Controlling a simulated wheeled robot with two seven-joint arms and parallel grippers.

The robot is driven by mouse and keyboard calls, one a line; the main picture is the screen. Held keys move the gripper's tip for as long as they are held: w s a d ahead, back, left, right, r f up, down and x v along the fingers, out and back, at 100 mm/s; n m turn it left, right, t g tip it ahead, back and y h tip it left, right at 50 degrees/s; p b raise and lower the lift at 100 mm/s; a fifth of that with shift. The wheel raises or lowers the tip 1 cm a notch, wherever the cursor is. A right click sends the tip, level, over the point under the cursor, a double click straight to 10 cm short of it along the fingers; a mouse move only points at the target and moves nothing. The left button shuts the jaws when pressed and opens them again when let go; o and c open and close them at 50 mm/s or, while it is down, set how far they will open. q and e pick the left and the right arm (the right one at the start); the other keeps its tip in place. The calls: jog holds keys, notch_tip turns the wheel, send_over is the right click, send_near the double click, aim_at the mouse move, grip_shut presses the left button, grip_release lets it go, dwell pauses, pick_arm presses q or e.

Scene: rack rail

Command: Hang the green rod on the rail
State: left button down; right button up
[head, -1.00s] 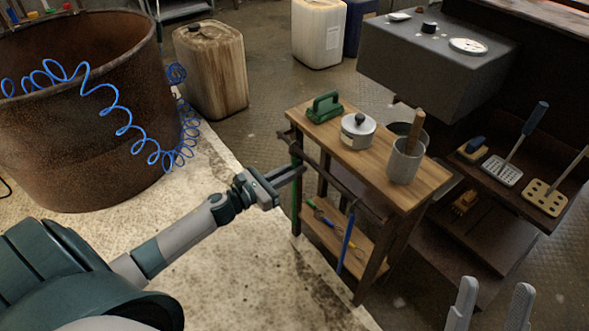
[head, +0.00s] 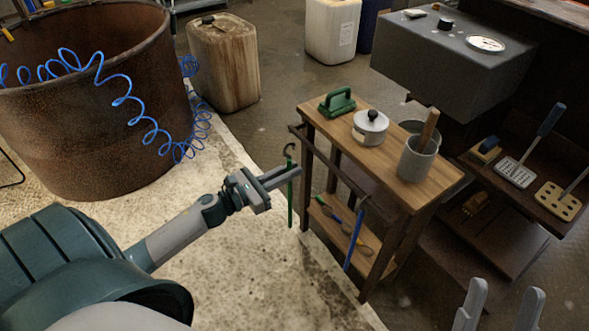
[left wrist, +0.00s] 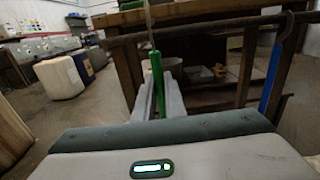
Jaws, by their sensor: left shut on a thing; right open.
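The green rod (head: 290,205) is upright in my left gripper (head: 284,176), which is shut on it below its dark hook (head: 289,151). The hook appears left of the near end of the dark rail (head: 325,160), apart from it in the head view. In the left wrist view the green rod (left wrist: 158,82) stands between the fingers (left wrist: 160,100), its upper part crossing in front of the rail (left wrist: 205,28). A blue rod (head: 354,240) hangs from the rail further along. My right gripper (head: 500,308) is open and empty at the bottom right.
A rusty drum (head: 90,130) with a blue coiled hose stands left. Pale floor lies below my left gripper.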

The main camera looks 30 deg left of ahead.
pick_arm(q)
jog(key=shift+v, duration=0.9)
jog(key=shift+d+r, duration=0.1)
jog(key=shift+d, duration=0.05)
pick_arm(e)
jog(key=shift+f, duration=0.1)
